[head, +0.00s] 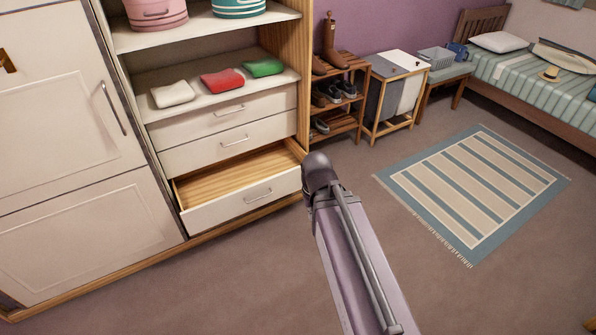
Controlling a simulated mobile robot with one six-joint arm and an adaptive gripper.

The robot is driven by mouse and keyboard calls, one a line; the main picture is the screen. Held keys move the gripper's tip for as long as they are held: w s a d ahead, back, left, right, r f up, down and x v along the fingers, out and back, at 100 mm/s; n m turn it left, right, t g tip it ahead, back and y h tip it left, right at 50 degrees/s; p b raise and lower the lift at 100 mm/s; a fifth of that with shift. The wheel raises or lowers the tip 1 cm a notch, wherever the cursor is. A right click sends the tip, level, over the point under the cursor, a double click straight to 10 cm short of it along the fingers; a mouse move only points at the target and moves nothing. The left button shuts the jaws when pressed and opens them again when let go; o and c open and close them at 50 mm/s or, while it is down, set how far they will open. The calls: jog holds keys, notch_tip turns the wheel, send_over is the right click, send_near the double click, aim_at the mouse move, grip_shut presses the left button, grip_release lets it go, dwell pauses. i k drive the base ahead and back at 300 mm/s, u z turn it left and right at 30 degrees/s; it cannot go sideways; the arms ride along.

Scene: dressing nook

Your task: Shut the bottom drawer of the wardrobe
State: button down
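The wardrobe (304,75) stands at the left and centre of the head view. Its bottom drawer (222,208) is pulled well out, and its bare wooden inside shows; it looks empty where visible. The drawer front has a metal handle (258,195). The two drawers above it are shut. My arm reaches up from the bottom of the picture, and its dark rounded joint shows close to the right end of the drawer front. My gripper is not in view, so its opening and any contact with the drawer cannot be seen.
Folded cloths, white (172,94), red (223,79) and green (262,67), lie on the shelf above the drawers. A shoe rack (345,90) and laundry hamper (394,95) stand right of the wardrobe. A striped rug (478,190) lies right. The floor before the drawer is clear.

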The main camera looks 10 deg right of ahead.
aim_at(210, 196)
jog(key=z, duration=0.05)
jog(key=i, duration=1)
jog(key=u, duration=0.05)
